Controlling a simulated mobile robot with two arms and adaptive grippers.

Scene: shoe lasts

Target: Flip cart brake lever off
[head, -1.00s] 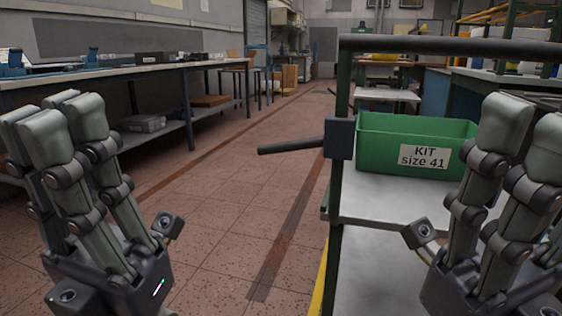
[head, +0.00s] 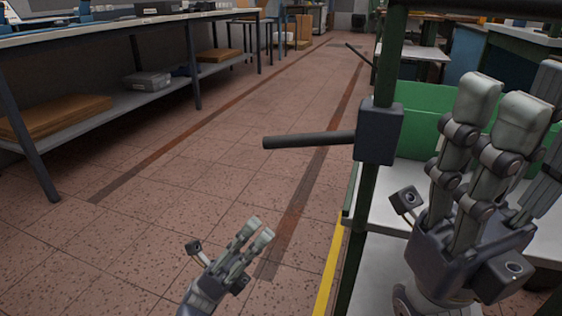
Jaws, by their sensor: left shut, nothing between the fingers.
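The brake lever (head: 310,140) is a dark bar that sticks out to the left, nearly level, from a dark block (head: 379,132) on the cart's green post. My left gripper (head: 258,229) is shut and empty, over the floor below and left of the lever. It does not touch the lever. My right gripper (head: 508,105) is large at the right, fingers pointing up and spread, in front of the cart (head: 385,212). It hides part of the green box (head: 418,100) on the cart's shelf.
A workbench (head: 130,32) with a lower shelf runs along the left, holding brown boards (head: 58,113) and a grey case (head: 147,80). The tiled floor between it and the cart is clear. A yellow strip (head: 328,270) lies by the cart. Another dark bar (head: 358,53) shows farther back.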

